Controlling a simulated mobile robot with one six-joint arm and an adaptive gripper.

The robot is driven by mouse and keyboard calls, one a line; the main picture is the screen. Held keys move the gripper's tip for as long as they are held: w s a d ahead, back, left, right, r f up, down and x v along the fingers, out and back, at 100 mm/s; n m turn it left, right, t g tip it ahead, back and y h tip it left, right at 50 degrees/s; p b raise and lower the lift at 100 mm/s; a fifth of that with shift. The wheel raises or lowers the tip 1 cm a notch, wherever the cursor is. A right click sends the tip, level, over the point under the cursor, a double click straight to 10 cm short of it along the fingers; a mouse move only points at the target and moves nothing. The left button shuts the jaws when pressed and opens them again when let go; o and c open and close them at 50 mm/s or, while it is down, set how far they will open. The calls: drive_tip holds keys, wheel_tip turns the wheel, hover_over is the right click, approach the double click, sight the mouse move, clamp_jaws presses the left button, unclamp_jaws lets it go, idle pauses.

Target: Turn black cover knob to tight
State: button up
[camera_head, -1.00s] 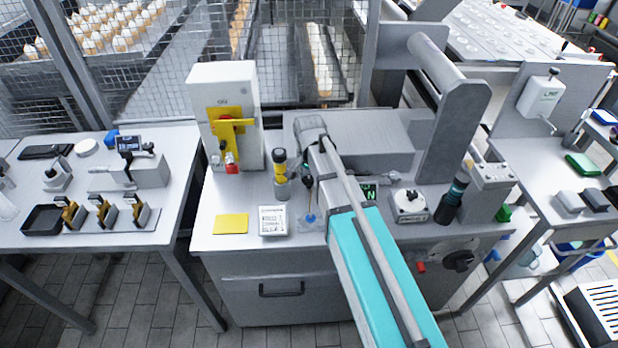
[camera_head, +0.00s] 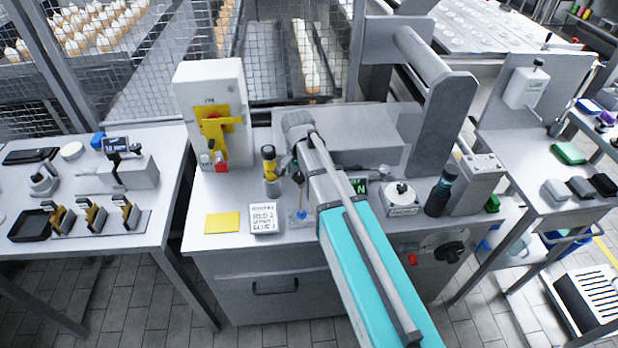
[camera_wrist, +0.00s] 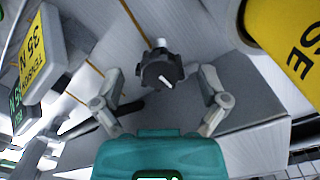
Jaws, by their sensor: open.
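In the wrist view, a black lobed knob (camera_wrist: 162,72) with a white mark on its face stands between the fingers of my gripper (camera_wrist: 160,77). The two grey fingers are open, one on each side, with gaps to the knob. A short silver stud shows beyond the knob. In the head view, my arm covers the place where my gripper works, so this knob cannot be made out there. Another black knob (camera_head: 449,252) is on the machine's front right, beside a red part (camera_head: 412,259); I cannot tell whether it is the same one.
A white dial box (camera_head: 401,200) and a dark bottle (camera_head: 440,190) are right. In the wrist view, a yellow block (camera_wrist: 288,40) is close on the right.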

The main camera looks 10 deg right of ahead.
sight(300, 175)
drive_tip(key=shift+n, duration=0.5)
drive_tip(key=n, duration=0.3)
drive_tip(key=shift+n, duration=0.3)
drive_tip(key=n, duration=0.9)
drive_tip(key=shift+d, duration=0.1)
drive_tip(key=n, duration=0.4)
drive_tip(key=shift+r+n, duration=0.1)
drive_tip(key=shift+n, duration=0.3)
wheel_tip(300, 175, up, 14)
drive_tip(key=p, duration=1.4)
drive_tip(key=s+d+f+m+b, duration=0.2)
drive_tip(key=s+d+m, duration=0.1)
drive_tip(key=s, duration=0.1)
drive_tip(key=s+d+f+m+b, duration=0.3)
drive_tip(key=s+d, duration=0.1)
drive_tip(key=s+d+f+m+b, duration=0.2)
drive_tip(key=s+d+f+m, duration=0.1)
drive_tip(key=s+m, duration=0.1)
drive_tip(key=shift+s+d+b, duration=0.2)
drive_tip(key=shift+s+b, duration=0.1)
drive_tip(key=shift+s, duration=0.05)
drive_tip(key=shift+s+d+f+m+b, duration=0.15)
drive_tip(key=shift+s+d+m+b, duration=0.05)
drive_tip(key=shift+s+d+m, duration=0.2)
drive_tip(key=shift+s+d+f+m+b, duration=0.2)
drive_tip(key=shift+s+m, duration=0.1)
drive_tip(key=shift+s, duration=0.15)
idle(0.7)
